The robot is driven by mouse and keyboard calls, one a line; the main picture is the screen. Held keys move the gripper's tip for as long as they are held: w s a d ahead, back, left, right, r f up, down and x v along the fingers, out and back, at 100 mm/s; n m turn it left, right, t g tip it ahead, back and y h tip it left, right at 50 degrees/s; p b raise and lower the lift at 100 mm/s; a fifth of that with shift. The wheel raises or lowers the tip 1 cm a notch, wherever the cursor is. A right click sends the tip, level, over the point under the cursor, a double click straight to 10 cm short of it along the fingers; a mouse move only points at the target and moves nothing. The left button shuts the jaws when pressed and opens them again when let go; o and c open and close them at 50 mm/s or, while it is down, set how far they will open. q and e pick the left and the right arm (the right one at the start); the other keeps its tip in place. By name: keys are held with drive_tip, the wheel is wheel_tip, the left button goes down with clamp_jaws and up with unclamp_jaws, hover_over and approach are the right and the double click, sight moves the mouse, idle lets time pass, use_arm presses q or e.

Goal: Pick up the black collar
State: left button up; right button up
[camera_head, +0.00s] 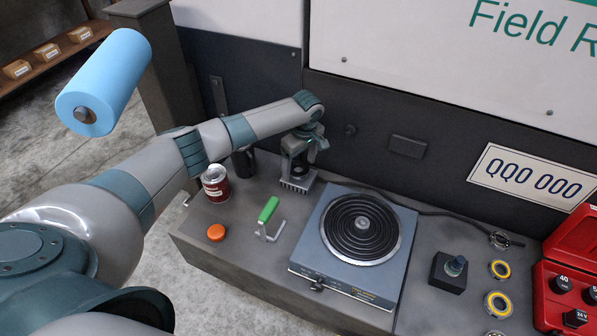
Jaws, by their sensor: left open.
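My left gripper (298,172) is open and points down at the back of the bench, left of the hot plate. A small dark round piece (299,169) shows between its fingers; it may be the black collar, but it is too small and too covered to tell. A grey ribbed piece (298,186) shows at the fingertips, close to the bench top. I cannot tell whether the fingers touch anything. My right gripper is not in view.
A hot plate (333,263) with a black coil stands right of the gripper. A red can (215,184), black mug (243,163), orange disc (216,232) and green-handled tool (269,210) lie left. Yellow rings (497,304), a black knobbed box (448,275) and red case (565,275) are right.

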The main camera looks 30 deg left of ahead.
use_arm(q)
drive_tip(key=shift+c, duration=0.6)
drive_tip(key=shift+r, duration=0.1)
drive_tip(key=c, duration=1.3)
drive_tip(key=shift+c, duration=0.2)
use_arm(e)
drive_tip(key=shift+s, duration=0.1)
